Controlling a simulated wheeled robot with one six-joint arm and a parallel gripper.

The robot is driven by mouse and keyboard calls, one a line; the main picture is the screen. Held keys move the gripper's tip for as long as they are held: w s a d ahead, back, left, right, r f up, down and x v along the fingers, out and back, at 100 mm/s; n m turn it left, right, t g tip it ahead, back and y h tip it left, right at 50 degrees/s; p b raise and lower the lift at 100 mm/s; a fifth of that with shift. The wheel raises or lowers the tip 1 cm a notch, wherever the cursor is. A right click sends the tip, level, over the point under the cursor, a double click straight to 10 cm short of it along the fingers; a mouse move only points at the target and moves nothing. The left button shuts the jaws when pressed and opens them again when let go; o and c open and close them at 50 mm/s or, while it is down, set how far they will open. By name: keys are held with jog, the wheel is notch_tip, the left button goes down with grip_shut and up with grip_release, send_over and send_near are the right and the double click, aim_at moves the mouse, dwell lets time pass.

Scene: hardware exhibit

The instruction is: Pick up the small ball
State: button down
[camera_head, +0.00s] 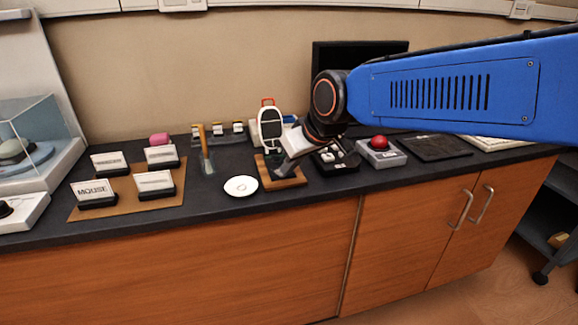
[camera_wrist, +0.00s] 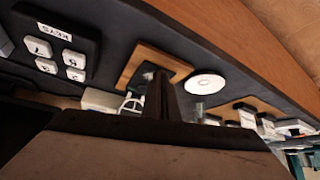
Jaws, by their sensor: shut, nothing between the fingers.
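Label cards (camera_head: 96,194) stand on a brown board at the left. A block of keys (camera_head: 335,158) is right of my gripper.

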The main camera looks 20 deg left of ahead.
jog(key=shift+r, duration=0.6)
jog(key=shift+w, duration=0.1)
jog(key=shift+d+r, duration=0.15)
jog(key=s+d, duration=0.7)
jog(key=d, duration=0.2)
jog(key=shift+s+d, duration=0.15)
jog(key=shift+d, duration=0.05)
jog(key=c, duration=2.4)
grip_release()
jog(key=shift+c, duration=0.2)
